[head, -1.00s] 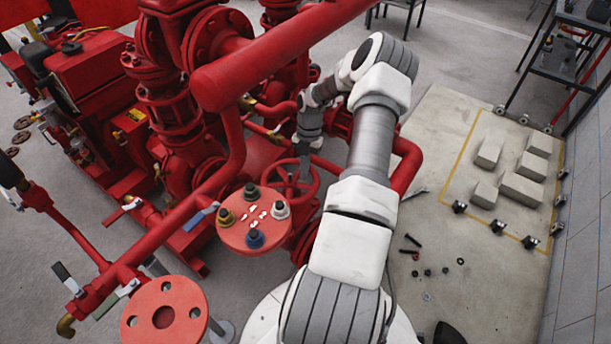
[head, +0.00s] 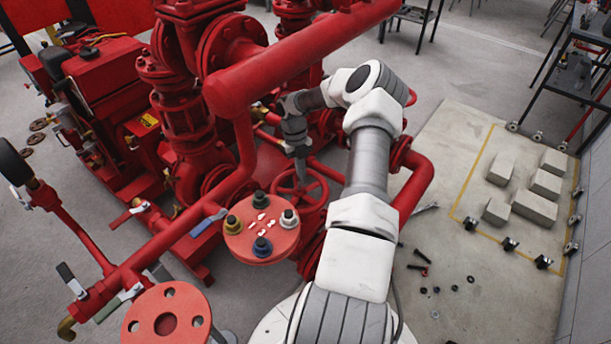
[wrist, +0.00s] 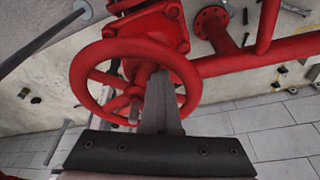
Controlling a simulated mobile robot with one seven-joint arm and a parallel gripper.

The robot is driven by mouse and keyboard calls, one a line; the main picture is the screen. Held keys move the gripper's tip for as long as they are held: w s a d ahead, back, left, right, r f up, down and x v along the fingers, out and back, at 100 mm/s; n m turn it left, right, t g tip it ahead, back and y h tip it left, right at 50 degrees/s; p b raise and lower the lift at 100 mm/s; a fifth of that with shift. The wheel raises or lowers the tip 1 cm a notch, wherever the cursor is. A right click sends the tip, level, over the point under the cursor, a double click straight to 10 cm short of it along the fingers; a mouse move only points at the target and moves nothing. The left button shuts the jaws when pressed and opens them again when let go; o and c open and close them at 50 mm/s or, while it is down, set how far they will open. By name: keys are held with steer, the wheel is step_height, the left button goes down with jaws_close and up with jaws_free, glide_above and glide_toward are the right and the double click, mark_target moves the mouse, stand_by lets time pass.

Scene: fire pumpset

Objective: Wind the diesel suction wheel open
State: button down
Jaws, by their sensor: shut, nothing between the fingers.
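A red spoked handwheel (head: 312,197) sits low among the red pipes, just behind a round plate with coloured caps. The wheel fills the upper middle of the wrist view (wrist: 82,75), with its red valve body (wrist: 150,32) behind it. My gripper (head: 301,181) points down at the wheel. In the wrist view my gripper's fingers (wrist: 160,78) are together with nothing between them, and they overlap the right part of the wheel, covering some spokes and rim. I cannot tell whether they touch the wheel or reach between its spokes.
The round red plate (head: 262,232) with several coloured caps stands close in front of the wheel. A thick red pipe (head: 300,55) runs above and beside my arm. A red elbow pipe (head: 418,180) is at the right. Blocks (head: 535,207) and loose bolts lie on the pale slab.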

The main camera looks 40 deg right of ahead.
steer(key=shift+w+a+f+n+h, duration=0.15)
steer(key=shift+a+n, duration=0.15)
steer(key=shift+n, duration=0.3)
steer(key=shift+w+a+r+n+h, duration=0.15)
steer(key=shift+a+n, duration=0.15)
steer(key=shift+n, duration=0.3)
steer(key=shift+d, duration=0.1)
